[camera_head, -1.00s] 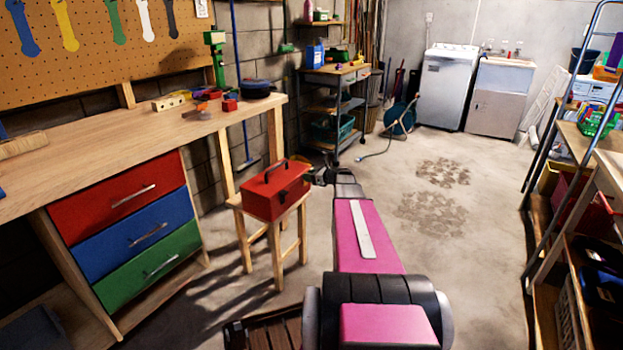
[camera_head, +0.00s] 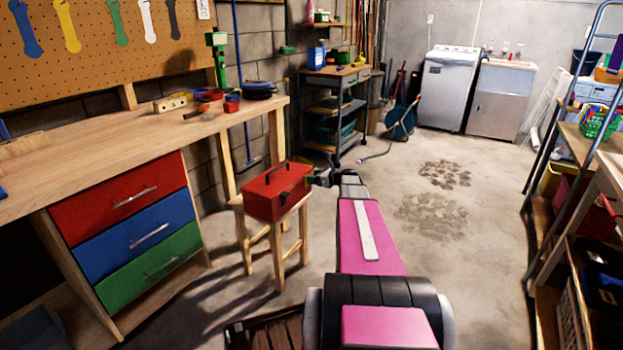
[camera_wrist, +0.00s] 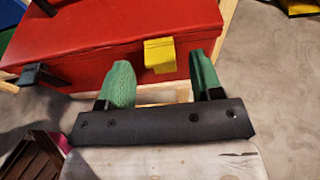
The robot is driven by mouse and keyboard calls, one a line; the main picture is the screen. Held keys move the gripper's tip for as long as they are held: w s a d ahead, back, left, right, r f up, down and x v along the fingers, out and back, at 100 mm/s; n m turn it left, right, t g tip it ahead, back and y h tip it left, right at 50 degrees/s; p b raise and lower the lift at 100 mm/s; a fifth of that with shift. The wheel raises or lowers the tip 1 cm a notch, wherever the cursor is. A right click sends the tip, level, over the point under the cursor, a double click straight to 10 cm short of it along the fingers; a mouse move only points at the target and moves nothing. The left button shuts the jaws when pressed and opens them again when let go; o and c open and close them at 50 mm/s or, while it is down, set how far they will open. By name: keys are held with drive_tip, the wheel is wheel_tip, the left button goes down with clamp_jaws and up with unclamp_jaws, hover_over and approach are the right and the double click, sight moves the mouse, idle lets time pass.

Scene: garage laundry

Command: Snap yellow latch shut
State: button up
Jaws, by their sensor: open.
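The red toolbox (camera_head: 277,191) sits on a small wooden stool, its lid down. In the wrist view the box (camera_wrist: 105,40) fills the top left. The yellow latch (camera_wrist: 160,55) is on the box's front by the lid edge and appears to jut out toward me; I cannot tell whether it is fastened. A black latch (camera_wrist: 42,75) is further left on the same side. My gripper (camera_wrist: 163,72) is open and empty, one green finger on each side of the yellow latch, just below it. Contact cannot be told. In the head view my gripper (camera_head: 322,178) is at the box's right side.
The stool (camera_head: 276,238) stands by the workbench (camera_head: 150,130) with its coloured drawers. A tool cart (camera_head: 335,105) is behind. The shelving (camera_head: 570,200) is at the far right. The concrete floor in the middle is open.

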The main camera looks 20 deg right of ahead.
drive_tip(key=v, duration=0.8)
drive_tip(key=shift+s+d, duration=0.15)
drive_tip(key=shift+s, duration=0.1)
drive_tip(key=s+a+f+n+g+h, duration=0.1)
drive_tip(key=s+a+f+n+g, duration=0.15)
drive_tip(key=s+a+n, duration=0.35)
drive_tip(key=s+a+f+n+g+h, duration=0.1)
drive_tip(key=s+a+f+n+g, duration=0.15)
drive_tip(key=a, duration=0.55)
drive_tip(key=s+a+f+n+g, duration=0.1)
drive_tip(key=s+a+n+g, duration=0.25)
drive_tip(key=a+n, duration=0.3)
drive_tip(key=s+a+f+n+g+h, duration=0.1)
drive_tip(key=s+a+n+h, duration=0.2)
drive_tip(key=s+n, duration=0.3)
drive_tip(key=s+a+f+n+g+h, duration=0.1)
drive_tip(key=s+a+n+g+h, duration=0.1)
drive_tip(key=s+a+n+h, duration=0.2)
drive_tip(key=s+a+n, duration=0.1)
drive_tip(key=s+n, duration=0.2)
drive_tip(key=s, duration=0.1)
drive_tip(key=shift+s+a, duration=0.3)
drive_tip(key=shift+a, duration=0.1)
